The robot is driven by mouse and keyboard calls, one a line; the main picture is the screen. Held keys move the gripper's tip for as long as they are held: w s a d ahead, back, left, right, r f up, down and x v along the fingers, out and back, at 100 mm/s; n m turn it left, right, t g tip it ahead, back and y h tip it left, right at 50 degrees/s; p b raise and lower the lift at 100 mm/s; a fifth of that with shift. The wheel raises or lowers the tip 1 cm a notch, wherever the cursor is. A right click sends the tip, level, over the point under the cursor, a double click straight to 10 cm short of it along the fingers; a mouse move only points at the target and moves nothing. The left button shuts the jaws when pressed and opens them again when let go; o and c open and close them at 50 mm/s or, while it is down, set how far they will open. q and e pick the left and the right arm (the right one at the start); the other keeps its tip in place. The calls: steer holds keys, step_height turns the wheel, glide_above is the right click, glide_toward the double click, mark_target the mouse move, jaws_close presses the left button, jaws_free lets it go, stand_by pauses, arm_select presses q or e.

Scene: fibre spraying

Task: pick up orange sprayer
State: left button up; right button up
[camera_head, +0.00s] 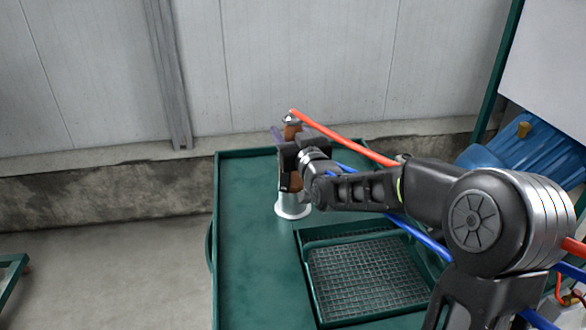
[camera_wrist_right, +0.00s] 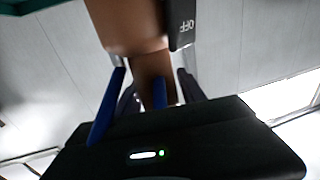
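The orange-brown sprayer (camera_head: 293,131) stands upright in a pale metal cup-like holder (camera_head: 292,207) at the back left of the green cart. My right gripper (camera_head: 285,155) is at the sprayer's body, reaching in from the right and covering its middle. In the right wrist view the sprayer (camera_wrist_right: 125,25) fills the top centre, with a dark part marked "OFF". Its narrower handle (camera_wrist_right: 155,78) runs down between my right gripper's spread fingers (camera_wrist_right: 152,90), with small gaps at the sides, so the gripper looks open around it. My left gripper is not in view.
A red-orange hose (camera_head: 345,138) and a blue hose (camera_head: 425,240) run along my right arm. The green cart (camera_head: 245,260) holds a mesh tray (camera_head: 365,275). A blue barrel-like object (camera_head: 540,155) is at right, and a wall (camera_head: 300,60) stands behind. The cart's left side is clear.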

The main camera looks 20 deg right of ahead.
jaws_close()
stand_by(0.6)
steer(key=shift+r, duration=0.25)
